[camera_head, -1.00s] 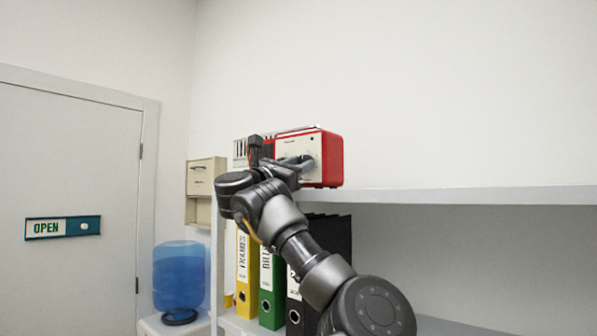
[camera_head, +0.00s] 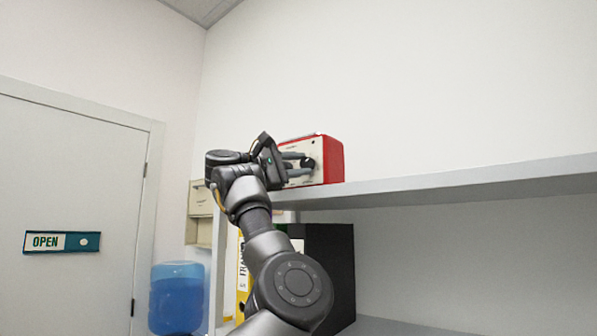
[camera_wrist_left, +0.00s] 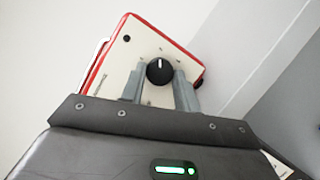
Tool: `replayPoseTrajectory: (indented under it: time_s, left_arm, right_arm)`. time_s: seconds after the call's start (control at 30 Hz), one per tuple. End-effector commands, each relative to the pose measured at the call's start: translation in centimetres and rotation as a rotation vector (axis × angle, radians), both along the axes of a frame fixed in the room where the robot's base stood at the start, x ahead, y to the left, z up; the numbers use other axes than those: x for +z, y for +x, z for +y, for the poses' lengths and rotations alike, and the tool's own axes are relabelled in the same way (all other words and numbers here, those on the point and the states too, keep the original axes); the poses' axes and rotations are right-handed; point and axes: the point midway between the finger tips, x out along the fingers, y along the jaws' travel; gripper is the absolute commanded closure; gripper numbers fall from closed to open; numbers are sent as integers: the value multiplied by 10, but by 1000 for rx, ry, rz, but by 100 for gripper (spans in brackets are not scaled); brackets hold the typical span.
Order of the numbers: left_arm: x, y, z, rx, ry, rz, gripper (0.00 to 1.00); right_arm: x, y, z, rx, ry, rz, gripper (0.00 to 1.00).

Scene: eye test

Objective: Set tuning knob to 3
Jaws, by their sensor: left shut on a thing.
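The red radio (camera_head: 332,160) with a cream front stands on the shelf top, and shows in the left wrist view (camera_wrist_left: 115,68). Its black round tuning knob (camera_wrist_left: 160,73) has a white pointer line, which points about straight up in the left wrist view. Small marks surround the knob, too small to read. My left gripper (camera_head: 302,163) reaches in from the left with its two grey fingers at the radio's front. In the left wrist view the fingers sit on either side of the knob, shut on it. My right gripper is out of view.
The shelf top (camera_head: 450,181) is clear right of the radio. Below are a yellow binder (camera_head: 243,275) and a black binder (camera_head: 335,265), partly behind my arm. A blue water bottle (camera_head: 176,298), a beige cabinet (camera_head: 199,213) and a door with an OPEN sign (camera_head: 62,242) are left.

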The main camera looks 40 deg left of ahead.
Motion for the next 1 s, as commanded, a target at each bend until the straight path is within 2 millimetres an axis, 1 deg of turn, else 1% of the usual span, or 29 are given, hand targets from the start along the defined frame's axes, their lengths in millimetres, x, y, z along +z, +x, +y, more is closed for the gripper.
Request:
replayPoseTrajectory:
  time_s: [0.27,0.7,1.0]
  left_arm:
    - [2,0,1,-1,262,9,92]
    - [7,0,1,-1,677,18,92]
    - [9,0,1,-2,903,22,92]
  right_arm:
    - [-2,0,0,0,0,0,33]
    - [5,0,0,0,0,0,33]
    - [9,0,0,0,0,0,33]
